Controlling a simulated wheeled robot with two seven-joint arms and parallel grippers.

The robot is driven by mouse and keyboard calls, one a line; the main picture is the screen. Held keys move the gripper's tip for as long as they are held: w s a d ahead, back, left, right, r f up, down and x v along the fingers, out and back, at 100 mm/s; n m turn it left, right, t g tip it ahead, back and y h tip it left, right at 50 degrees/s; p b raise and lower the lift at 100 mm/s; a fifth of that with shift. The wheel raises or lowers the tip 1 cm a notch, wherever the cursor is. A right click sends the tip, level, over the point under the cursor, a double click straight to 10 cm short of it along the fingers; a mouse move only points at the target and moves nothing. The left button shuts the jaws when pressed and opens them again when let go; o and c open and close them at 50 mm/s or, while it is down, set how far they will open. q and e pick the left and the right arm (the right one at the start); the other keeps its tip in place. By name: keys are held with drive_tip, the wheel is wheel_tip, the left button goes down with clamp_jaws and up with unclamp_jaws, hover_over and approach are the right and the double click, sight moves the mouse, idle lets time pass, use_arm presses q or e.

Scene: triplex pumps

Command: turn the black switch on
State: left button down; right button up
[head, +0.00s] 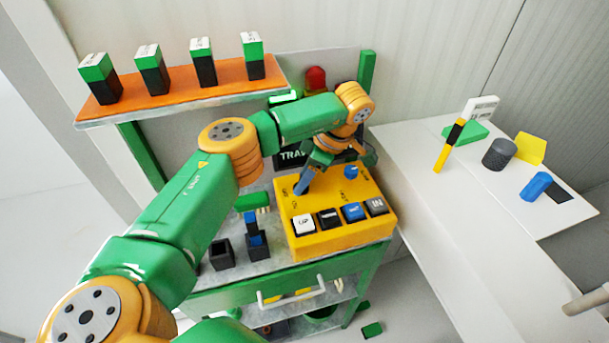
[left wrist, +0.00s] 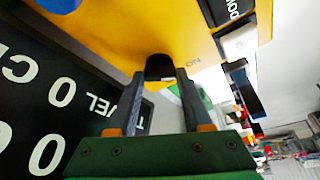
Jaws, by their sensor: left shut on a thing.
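The yellow control box (head: 335,235) stands on the green cart. The black switch (left wrist: 160,66) is on its yellow face, beside a printed "ON" label in the left wrist view. My left gripper (head: 302,188) reaches down to the box's far left corner. In the left wrist view the fingers of my left gripper (left wrist: 162,88) are on both sides of the black switch and shut on it. In the head view the fingers mostly hide the switch. My right gripper is not in view.
A blue knob (head: 351,172) and a row of push buttons (head: 353,212) are on the same box. A black display panel (head: 292,155) stands behind it. An orange shelf (head: 185,91) with several green-and-black blocks is above left. A white table (head: 450,195) is at right.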

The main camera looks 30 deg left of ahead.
sight(315, 191)
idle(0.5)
use_arm(q)
drive_tip(key=shift+c, duration=1.6)
unclamp_jaws()
drive_tip(key=shift+a, duration=0.1)
drive_tip(key=shift+r, duration=0.15)
drive_tip(key=v, duration=0.6)
drive_tip(key=shift+r+b, duration=0.35)
drive_tip(key=shift+r, duration=0.05)
drive_tip(key=shift+w, duration=0.15)
